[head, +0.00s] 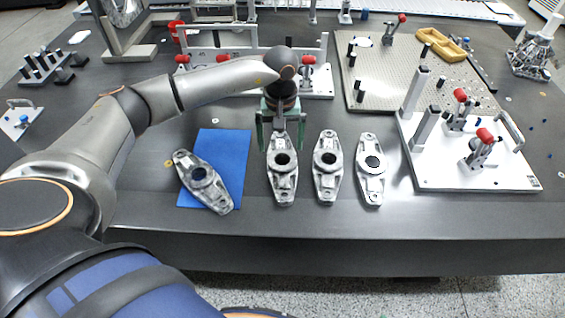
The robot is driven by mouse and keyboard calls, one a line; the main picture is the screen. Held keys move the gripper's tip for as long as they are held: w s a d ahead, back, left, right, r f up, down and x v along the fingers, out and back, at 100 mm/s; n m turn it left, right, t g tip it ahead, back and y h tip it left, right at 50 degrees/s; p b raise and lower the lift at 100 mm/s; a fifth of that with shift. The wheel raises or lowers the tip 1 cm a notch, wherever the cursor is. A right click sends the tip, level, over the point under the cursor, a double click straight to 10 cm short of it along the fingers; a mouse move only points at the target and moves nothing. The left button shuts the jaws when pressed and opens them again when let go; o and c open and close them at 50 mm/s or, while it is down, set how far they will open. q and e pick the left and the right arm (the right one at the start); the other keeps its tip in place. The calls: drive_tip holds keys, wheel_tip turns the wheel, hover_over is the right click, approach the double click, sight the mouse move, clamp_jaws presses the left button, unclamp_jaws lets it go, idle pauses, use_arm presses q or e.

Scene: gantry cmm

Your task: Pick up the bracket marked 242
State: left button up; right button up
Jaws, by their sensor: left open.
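Several silver brackets, each with a dark round hole, lie on the grey table. One bracket (201,183) lies tilted on a blue mat (228,150). A second bracket (282,187) lies to its right, directly on the table. The middle bracket of the row (327,185) and the rightmost bracket (371,183) lie beside it, roughly parallel. The number 242 cannot be read on any of them. My left gripper (281,147) points down with its greenish fingers apart, at the far end of the second bracket. Whether it touches the bracket cannot be told. My right gripper is out of view.
A white fixture plate (430,178) with red-handled clamps stands on the right. A clamp frame (318,75) stands behind my gripper. The table's front strip is clear.

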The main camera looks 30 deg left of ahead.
sight(282, 159)
use_arm(q)
drive_tip(key=shift+w+d+f, duration=0.1)
drive_tip(key=shift+f, duration=3.45)
drive_tip(key=shift+w+r, duration=0.1)
clamp_jaws()
